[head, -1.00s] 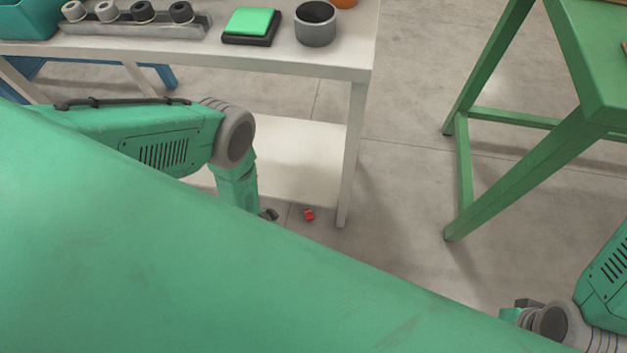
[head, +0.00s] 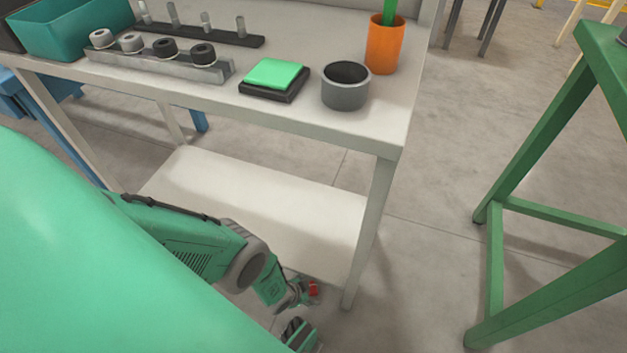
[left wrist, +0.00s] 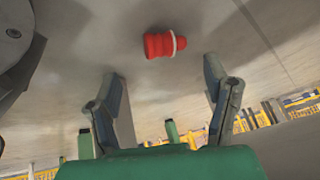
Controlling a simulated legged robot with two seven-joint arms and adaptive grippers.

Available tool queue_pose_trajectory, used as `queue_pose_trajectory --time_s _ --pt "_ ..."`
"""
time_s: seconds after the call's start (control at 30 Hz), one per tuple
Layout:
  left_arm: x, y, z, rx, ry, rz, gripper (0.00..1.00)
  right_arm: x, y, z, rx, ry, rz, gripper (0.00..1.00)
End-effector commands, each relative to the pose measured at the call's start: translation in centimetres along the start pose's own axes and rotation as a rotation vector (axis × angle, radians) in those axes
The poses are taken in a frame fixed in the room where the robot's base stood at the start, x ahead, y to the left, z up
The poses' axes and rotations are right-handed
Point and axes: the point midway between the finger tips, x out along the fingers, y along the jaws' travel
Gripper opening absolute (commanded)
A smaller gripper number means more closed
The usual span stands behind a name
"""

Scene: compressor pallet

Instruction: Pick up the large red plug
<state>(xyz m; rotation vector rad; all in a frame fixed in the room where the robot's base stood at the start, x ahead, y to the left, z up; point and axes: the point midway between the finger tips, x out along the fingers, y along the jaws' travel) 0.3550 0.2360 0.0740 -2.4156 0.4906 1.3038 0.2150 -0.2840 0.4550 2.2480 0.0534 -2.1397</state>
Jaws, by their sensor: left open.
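The large red plug (head: 313,289) lies on the concrete floor beside the front right leg of the white table. In the left wrist view the red plug (left wrist: 160,46) lies on its side, with a pale ring near its right end. My left gripper (head: 303,292) is down by the plug in the head view and partly covers it. In the left wrist view my left gripper (left wrist: 162,78) is open, its two fingers wide apart. The plug shows beyond the fingertips, roughly centred between them, and nothing is held. My right gripper cannot be made out.
The white table (head: 398,141) with a low shelf (head: 260,205) stands close to my left arm. On it are a green-topped block (head: 275,75), a grey cup (head: 346,88) and an orange holder (head: 384,45). A green table frame (head: 545,130) stands at right, with bare floor between.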

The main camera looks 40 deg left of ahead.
Motion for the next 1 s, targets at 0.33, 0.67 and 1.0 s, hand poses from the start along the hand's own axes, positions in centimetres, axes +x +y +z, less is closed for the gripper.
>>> queue_pose_trajectory --time_s 0.33,0.67,1.0 --pt "4.0 -0.7 0.5 0.002 -0.001 -0.005 0.7 3.7 -0.1 0.2 -0.001 0.001 0.0 0.4" --pt "5.2 -0.7 0.3 0.001 -0.001 -0.003 0.7 4.7 -0.1 0.2 0.0 0.001 0.0 0.4" --pt "5.2 -0.7 0.3 0.001 -0.002 -0.004 0.27 4.6 -0.1 0.2 -0.001 0.001 0.0 0.4"
